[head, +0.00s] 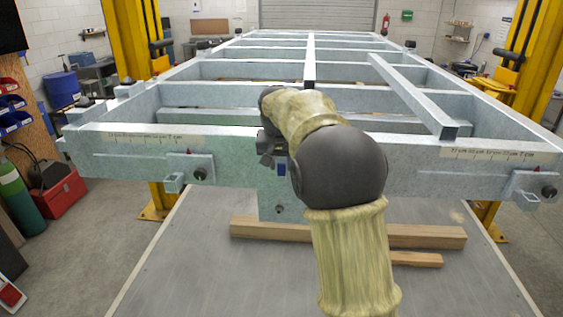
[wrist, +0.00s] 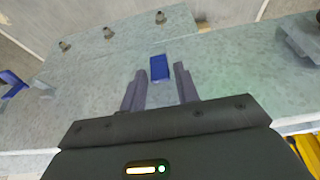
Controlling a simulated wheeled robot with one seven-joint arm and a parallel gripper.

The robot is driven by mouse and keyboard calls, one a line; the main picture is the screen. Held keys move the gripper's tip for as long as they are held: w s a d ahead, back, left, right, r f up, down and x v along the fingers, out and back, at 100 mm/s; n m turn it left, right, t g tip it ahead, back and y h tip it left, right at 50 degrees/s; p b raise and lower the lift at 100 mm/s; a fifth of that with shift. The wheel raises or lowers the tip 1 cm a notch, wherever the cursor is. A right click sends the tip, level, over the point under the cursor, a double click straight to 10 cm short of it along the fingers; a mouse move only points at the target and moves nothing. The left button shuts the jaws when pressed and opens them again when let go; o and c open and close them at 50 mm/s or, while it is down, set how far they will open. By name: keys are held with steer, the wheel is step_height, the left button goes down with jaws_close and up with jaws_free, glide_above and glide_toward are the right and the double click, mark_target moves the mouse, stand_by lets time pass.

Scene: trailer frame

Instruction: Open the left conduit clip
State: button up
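A small blue block (wrist: 159,67), which looks like a clip part, lies against the galvanized steel face in the wrist view. My gripper (wrist: 160,74) is open, with one dark finger on each side of the block. I cannot tell whether the fingers touch it. A second blue piece (wrist: 12,84) with an angled shape is at the left edge of the wrist view. In the head view a blue piece (head: 281,169) shows beside my arm at the frame's front beam. My arm hides most of that area. I cannot tell which piece is the left conduit clip.
The galvanized trailer frame (head: 120,150) spans the head view. A plate with several bolts (wrist: 108,32) shows in the wrist view. Wooden beams (head: 420,236) lie below the frame on a grey surface (head: 190,270). Yellow lift posts (head: 128,40) stand at the sides.

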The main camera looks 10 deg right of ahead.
jaws_close()
